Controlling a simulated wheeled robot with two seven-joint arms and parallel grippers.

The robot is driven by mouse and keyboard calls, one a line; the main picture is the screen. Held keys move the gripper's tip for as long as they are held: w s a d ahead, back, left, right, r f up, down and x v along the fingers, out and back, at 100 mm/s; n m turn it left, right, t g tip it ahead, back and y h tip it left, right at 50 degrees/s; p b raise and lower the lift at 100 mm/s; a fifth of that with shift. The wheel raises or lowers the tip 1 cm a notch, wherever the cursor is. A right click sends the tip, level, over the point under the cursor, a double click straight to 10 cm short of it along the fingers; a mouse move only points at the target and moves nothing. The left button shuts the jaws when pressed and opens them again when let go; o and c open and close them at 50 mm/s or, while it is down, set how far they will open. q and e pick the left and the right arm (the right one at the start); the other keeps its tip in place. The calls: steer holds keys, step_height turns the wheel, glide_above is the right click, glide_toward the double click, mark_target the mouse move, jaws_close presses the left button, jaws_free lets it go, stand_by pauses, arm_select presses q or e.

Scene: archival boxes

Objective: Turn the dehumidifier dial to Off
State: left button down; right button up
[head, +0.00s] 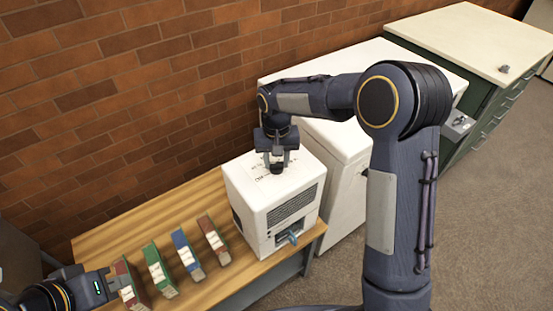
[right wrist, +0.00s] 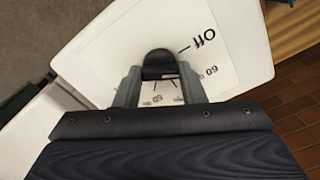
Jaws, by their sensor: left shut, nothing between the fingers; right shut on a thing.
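The white dehumidifier (head: 262,205) stands on the right end of the wooden table. Its black dial (head: 277,170) is on the top face, and my right gripper (head: 277,160) comes down on it from above. In the right wrist view my right gripper (right wrist: 158,88) is shut on the dial (right wrist: 159,62), one finger on each side. The printed word "Off" (right wrist: 203,37) and a tick mark lie just right of the dial. Other scale numbers are partly covered by the fingers. I cannot make out the dial's pointer. My left gripper (head: 114,284) is shut and empty, beside the leftmost box.
Several archival boxes stand in a row on the table (head: 100,238), including a green one (head: 159,270) and a blue one (head: 187,254). A white cabinet (head: 345,185) is right of the dehumidifier. A brick wall (head: 110,110) runs behind.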

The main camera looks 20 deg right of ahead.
mark_target(276, 163)
steer(key=n, duration=0.5)
steer(key=shift+n, duration=0.3)
stand_by(0.4)
steer(key=o, duration=1)
step_height(276, 163, up, 8)
steer(key=shift+f, duration=0.25)
steer(key=shift+r, duration=0.2)
